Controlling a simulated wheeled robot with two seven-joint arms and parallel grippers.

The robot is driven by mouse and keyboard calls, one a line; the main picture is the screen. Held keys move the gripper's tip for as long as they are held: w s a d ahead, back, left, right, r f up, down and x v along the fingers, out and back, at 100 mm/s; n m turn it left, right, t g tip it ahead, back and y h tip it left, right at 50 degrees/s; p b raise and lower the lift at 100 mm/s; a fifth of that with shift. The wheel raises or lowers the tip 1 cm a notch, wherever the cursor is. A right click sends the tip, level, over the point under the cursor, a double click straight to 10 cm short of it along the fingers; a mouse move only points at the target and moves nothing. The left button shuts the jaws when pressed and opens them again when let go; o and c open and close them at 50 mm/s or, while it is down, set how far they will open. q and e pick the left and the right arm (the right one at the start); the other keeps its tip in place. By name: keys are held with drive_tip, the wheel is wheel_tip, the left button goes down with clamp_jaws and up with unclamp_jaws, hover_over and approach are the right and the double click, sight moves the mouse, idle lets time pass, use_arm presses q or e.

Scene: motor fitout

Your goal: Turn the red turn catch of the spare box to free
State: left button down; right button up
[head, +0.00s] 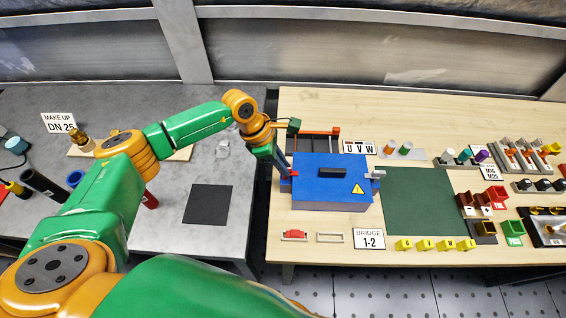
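The blue box (330,190) stands on the wooden table with a black handle (332,171) and a yellow warning label on its lid. A small red part, seemingly the red turn catch (291,174), shows at the box's left edge. A grey catch (377,174) sits at its right edge. My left gripper (283,170) points down at the box's left edge, right at the red part. Its fingers partly hide the catch, so I cannot tell whether they touch or grip it, or how the catch is turned. My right gripper is out of view.
Behind the box stands a dark rack with a red-orange bar (322,132) and a U V W sign (359,147). A green mat (425,205) lies clear to the right. In front are a red part (295,234), a 1-2 sign (369,239) and several yellow blocks.

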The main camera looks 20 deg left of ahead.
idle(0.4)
use_arm(q)
drive_tip(key=shift+r+n+t, duration=0.1)
drive_tip(key=shift+n+t, duration=0.2)
drive_tip(key=shift+n, duration=0.4)
drive_tip(key=shift+n+t+p, duration=0.35)
drive_tip(key=shift+n+t, duration=0.05)
drive_tip(key=shift+n, duration=0.8)
drive_tip(key=n, duration=0.1)
drive_tip(key=n+t+y, duration=0.1)
drive_tip(key=n, duration=0.1)
drive_tip(key=shift+s+d+n+b, duration=0.1)
drive_tip(key=shift+d+n+b, duration=0.05)
drive_tip(key=shift+n+b, duration=0.2)
drive_tip(key=shift+d+n+t+y+b, duration=0.1)
drive_tip(key=shift+n+t+y+b, duration=0.2)
drive_tip(key=shift+n+y+b, duration=0.7)
drive_tip(key=n+b, duration=0.1)
drive_tip(key=n, duration=0.2)
drive_tip(key=shift+f, duration=0.2)
drive_tip(key=shift+d+r+n+y+b, duration=0.1)
drive_tip(key=shift+n+y+b, duration=0.5)
drive_tip(key=shift+n+b, duration=0.6)
drive_tip(key=shift+d+r+n+y+b, duration=0.1)
drive_tip(key=shift+n+y+b, duration=0.6)
drive_tip(key=shift+n, duration=0.85)
drive_tip(key=shift+a, duration=0.1)
